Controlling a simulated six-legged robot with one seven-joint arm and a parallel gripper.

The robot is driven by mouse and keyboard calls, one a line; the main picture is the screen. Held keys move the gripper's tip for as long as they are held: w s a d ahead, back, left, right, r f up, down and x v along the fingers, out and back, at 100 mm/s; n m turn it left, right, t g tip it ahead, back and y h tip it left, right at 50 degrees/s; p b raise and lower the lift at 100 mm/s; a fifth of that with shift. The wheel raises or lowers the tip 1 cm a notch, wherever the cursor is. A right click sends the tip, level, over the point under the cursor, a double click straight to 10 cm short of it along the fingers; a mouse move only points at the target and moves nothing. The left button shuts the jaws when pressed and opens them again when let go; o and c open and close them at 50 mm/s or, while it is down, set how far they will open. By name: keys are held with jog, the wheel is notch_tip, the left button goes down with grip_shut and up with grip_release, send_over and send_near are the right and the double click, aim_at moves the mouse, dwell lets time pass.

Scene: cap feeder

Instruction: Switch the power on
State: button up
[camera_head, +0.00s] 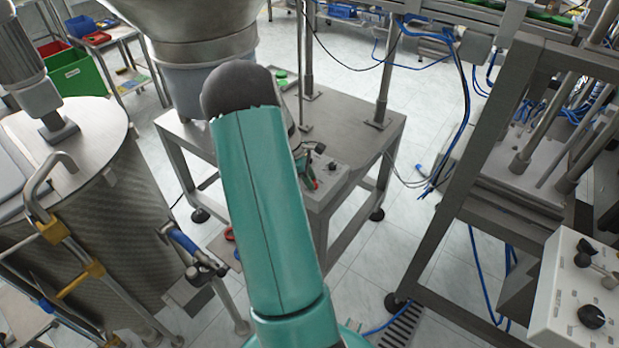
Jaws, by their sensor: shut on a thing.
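A small grey control box (328,192) sits at the front edge of the metal table, in the middle of the view. A black knob (332,166) and a small red part (314,184) show on it. My teal arm rises in front and hides the box's left side. Part of my gripper (309,160) shows just right of the arm, at the box's panel. It is shut on a small part there, apparently a switch knob. The fingertips and the held part are mostly hidden, so I cannot tell the switch's position.
The metal table (352,118) carries a large hopper (195,35). A steel drum (85,190) with a ladder-like rail stands at left. A metal frame (460,160) and a white panel with black knobs (570,300) stand at right.

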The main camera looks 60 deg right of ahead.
jog(key=m, duration=0.2)
jog(key=m+y, duration=0.1)
jog(key=m, duration=0.1)
jog(key=m+y, duration=0.1)
jog(key=m, duration=0.1)
jog(key=shift+w+d, duration=0.1)
jog(key=shift+d, duration=0.3)
jog(key=m, duration=0.2)
jog(key=m+y, duration=0.1)
jog(key=m, duration=0.1)
jog(key=m+y, duration=0.1)
jog(key=m, duration=0.1)
jog(key=shift+d+t, duration=0.3)
jog(key=shift+t, duration=0.1)
jog(key=shift+r, duration=0.1)
jog(key=o, duration=1)
jog(key=v, duration=1.3)
jog(key=shift+d+r, duration=0.25)
jog(key=shift+d, duration=0.1)
